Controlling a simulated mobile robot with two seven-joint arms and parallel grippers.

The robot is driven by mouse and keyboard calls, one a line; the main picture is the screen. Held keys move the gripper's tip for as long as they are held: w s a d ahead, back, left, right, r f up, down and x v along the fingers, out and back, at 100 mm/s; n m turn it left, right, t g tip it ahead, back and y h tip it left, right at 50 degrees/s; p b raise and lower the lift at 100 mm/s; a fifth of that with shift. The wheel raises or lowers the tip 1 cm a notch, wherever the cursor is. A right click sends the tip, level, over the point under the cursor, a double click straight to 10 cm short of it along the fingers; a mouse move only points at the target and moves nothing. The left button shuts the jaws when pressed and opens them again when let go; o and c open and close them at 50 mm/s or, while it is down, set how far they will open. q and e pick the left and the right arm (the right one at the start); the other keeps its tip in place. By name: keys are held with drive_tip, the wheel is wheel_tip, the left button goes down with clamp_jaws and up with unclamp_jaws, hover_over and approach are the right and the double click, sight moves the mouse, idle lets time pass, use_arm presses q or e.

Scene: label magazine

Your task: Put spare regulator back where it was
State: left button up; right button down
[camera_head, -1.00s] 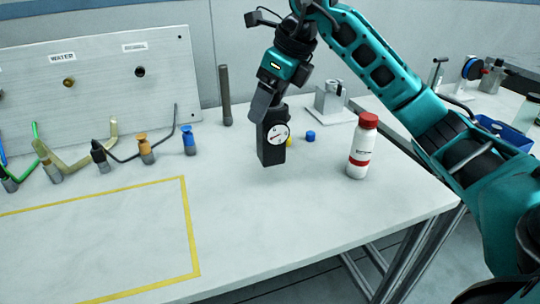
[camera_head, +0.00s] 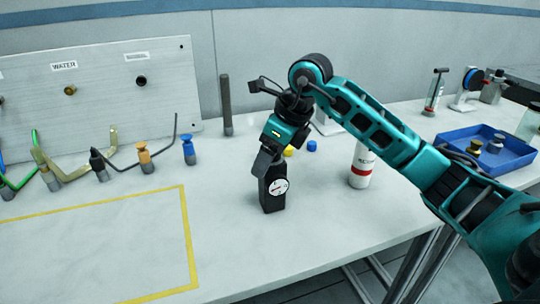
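The spare regulator (camera_head: 272,196) is a black upright block with a round white gauge on its front, in the middle of the head view. My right gripper (camera_head: 264,165) comes down on it from above and is shut on its top. I cannot tell whether its base touches the table or is slightly above it. My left gripper is not in view.
A yellow-outlined area (camera_head: 187,235) is on the white table at left. Hoses and fittings stand before the WATER panel (camera_head: 110,85). A white bottle (camera_head: 360,168) is partly behind my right arm. A blue tray (camera_head: 487,160) holds brass fittings at right.

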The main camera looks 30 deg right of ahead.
drive_tip(key=shift+f, duration=0.1)
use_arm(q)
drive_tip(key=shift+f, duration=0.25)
use_arm(e)
unclamp_jaws()
drive_tip(key=shift+s+r, duration=0.1)
drive_tip(key=shift+r, duration=0.4)
use_arm(q)
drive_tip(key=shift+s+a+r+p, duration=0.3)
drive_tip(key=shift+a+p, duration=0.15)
drive_tip(key=shift+p, duration=0.45)
use_arm(e)
drive_tip(key=v, duration=1.1)
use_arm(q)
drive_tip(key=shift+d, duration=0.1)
use_arm(e)
drive_tip(key=shift+r, duration=0.1)
